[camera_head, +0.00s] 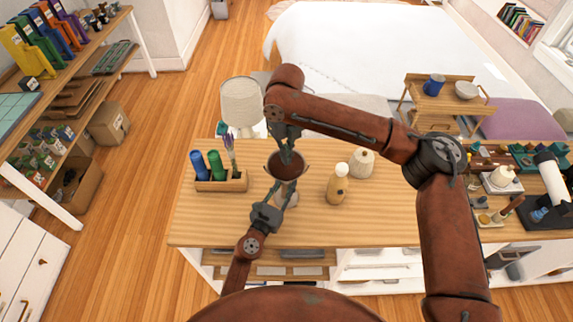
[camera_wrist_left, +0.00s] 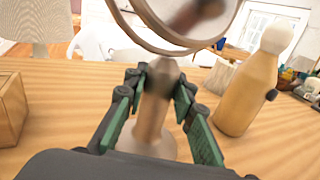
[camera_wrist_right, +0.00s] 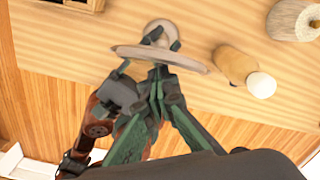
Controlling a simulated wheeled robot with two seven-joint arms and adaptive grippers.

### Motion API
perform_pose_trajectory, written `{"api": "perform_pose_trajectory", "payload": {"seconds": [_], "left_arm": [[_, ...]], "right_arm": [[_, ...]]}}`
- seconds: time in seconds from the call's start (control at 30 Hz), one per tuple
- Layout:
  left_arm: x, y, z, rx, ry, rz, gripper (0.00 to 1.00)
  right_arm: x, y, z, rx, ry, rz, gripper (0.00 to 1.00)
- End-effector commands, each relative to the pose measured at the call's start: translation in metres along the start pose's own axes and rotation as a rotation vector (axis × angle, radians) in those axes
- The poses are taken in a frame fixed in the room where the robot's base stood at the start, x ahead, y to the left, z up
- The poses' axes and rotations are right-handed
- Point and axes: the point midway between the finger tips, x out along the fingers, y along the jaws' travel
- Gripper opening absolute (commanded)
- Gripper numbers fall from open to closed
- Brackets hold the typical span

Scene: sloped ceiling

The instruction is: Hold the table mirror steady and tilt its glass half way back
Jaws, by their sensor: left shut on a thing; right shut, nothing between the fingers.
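The table mirror (camera_head: 289,178) stands upright on the wooden table, its round glass in a thin rim. The left wrist view shows the glass (camera_wrist_left: 207,22) above the stem (camera_wrist_left: 152,112) and the round base. My left gripper (camera_head: 268,212) is shut around the stem below the glass; its green-padded fingers (camera_wrist_left: 157,95) flank it. My right gripper (camera_head: 288,152) is shut and empty at the glass's upper part. In the right wrist view the rim (camera_wrist_right: 160,57) appears nearly edge-on, just beyond the closed fingertips (camera_wrist_right: 158,72); whether they touch it is unclear.
A wooden holder (camera_head: 228,186) with blue and green bottles stands left of the mirror. A wooden bottle (camera_head: 336,187) and a round pot (camera_head: 361,163) stand to the right. A lamp (camera_head: 241,103) is behind. Bare tabletop (camera_head: 330,232) lies at the front.

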Motion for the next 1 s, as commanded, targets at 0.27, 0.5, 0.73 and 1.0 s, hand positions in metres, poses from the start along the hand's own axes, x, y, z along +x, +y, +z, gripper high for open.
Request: {"api": "perform_pose_trajectory", "payload": {"seconds": [0.27,0.5,0.73,1.0], "left_arm": [[-0.0002,-0.0007,-0.0013,0.002,0.002,-0.002,0.0],[-0.0002,-0.0007,-0.0013,0.002,0.002,-0.002,0.0],[-0.0002,-0.0008,-0.0013,0.001,0.002,-0.002,0.0],[-0.0002,-0.0008,-0.0013,0.001,0.002,-0.002,0.0]], "right_arm": [[0.0033,-0.0024,0.0042,0.001,0.001,0.0,0.0],[0.0031,-0.0026,0.0043,0.0,0.001,0.0,0.0],[0.0045,-0.0035,0.0063,0.0,0.002,0.001,0.0],[0.0029,-0.0034,0.006,0.0,0.001,0.0,0.0]]}}
